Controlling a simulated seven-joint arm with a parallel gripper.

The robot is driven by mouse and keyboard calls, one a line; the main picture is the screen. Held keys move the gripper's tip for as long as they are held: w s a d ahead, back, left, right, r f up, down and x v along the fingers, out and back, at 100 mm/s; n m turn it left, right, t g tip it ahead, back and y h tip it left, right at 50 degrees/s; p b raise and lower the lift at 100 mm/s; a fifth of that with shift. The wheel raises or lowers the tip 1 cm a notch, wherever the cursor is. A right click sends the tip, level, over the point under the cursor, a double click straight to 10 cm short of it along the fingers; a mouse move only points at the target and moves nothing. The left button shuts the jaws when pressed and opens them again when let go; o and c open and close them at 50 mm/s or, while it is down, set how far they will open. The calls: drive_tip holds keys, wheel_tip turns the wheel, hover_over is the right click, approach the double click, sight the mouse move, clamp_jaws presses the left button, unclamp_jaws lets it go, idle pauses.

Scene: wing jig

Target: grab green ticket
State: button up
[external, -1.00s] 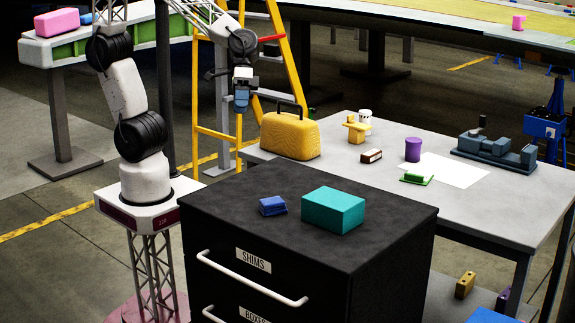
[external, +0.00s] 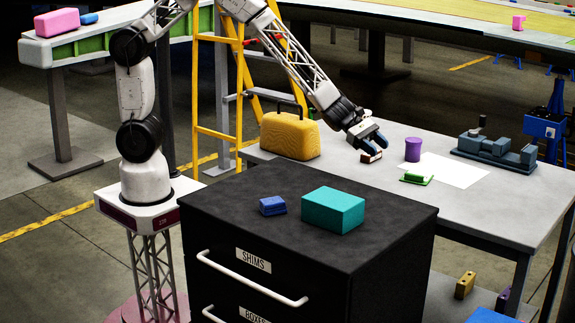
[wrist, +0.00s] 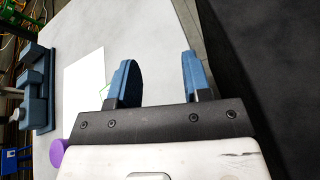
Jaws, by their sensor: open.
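The green ticket is most likely the small bright green piece (external: 416,179) lying on the grey table, by the left edge of a white sheet. In the wrist view only a thin green sliver (wrist: 104,88) shows beside my left finger; the rest is hidden. My gripper (external: 376,144) is over the table, up and to the left of the green piece in the external view. It also shows in the wrist view (wrist: 158,62), its two blue fingers apart with nothing between them.
A purple cylinder (external: 413,149), white sheet (external: 458,170) and blue-grey vise (external: 497,150) are on the table. A yellow case (external: 290,134) stands left. The black cabinet (external: 270,185) holds a teal box (external: 333,209).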

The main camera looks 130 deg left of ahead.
sight(410, 174)
drive_tip(key=a+f+n+y, duration=0.1)
drive_tip(key=a+f+n, duration=0.1)
drive_tip(key=a+f, duration=0.1)
drive_tip(key=s+a+f+n+y, duration=0.1)
drive_tip(key=a+f+n, duration=0.1)
drive_tip(key=a, duration=0.3)
drive_tip(key=a+f+n+y, duration=0.1)
drive_tip(key=a+f+n, duration=0.1)
drive_tip(key=a+f, duration=0.2)
drive_tip(key=shift+s+a+y, duration=0.15)
drive_tip(key=shift+s+y, duration=0.2)
drive_tip(key=shift+y, duration=0.05)
drive_tip(key=shift+x, duration=1.3)
drive_tip(key=shift+w, duration=0.15)
drive_tip(key=shift+x, duration=2.45)
drive_tip(key=shift+a, duration=0.1)
clamp_jaws()
